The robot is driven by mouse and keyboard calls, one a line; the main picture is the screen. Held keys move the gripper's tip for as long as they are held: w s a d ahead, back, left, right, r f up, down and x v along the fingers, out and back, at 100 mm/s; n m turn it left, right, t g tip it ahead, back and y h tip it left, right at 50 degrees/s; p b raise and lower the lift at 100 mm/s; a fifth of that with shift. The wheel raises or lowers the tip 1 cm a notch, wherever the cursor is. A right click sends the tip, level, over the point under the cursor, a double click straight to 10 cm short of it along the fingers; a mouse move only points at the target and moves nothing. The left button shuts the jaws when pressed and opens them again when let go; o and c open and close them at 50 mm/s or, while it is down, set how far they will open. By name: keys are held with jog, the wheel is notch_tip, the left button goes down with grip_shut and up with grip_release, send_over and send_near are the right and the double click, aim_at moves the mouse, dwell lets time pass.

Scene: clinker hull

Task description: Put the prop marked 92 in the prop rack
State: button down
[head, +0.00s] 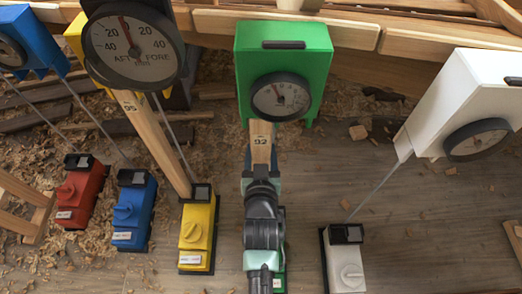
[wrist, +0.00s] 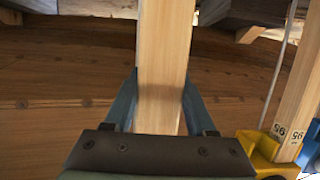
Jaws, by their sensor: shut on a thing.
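The prop marked 92 (head: 261,131) is a pale wooden post standing in line with the green gauge box in the head view. It also shows upright through the middle of the wrist view (wrist: 164,55). My gripper (wrist: 160,88) is shut on it, with one blue finger on each side. In the head view my arm covers the prop's lower part, so its foot is hidden. A pale wooden frame (head: 22,208) shows at the left edge; I cannot tell if it is the prop rack.
The green gauge box (head: 315,55) is close above the held prop. The prop marked 95 (head: 150,130) leans between a round dial (head: 133,47) and a yellow unit (head: 198,232). Red (head: 80,190), blue (head: 133,212) and white units (head: 345,262) stand around. Shavings litter the floor.

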jog(key=shift+r, duration=0.2)
jog(key=s+p, duration=0.3)
jog(key=s, duration=0.5)
dwell(0.9)
jog(key=shift+w+r+p, duration=0.1)
jog(key=shift+r+p, duration=0.05)
jog(key=shift+p, duration=0.25)
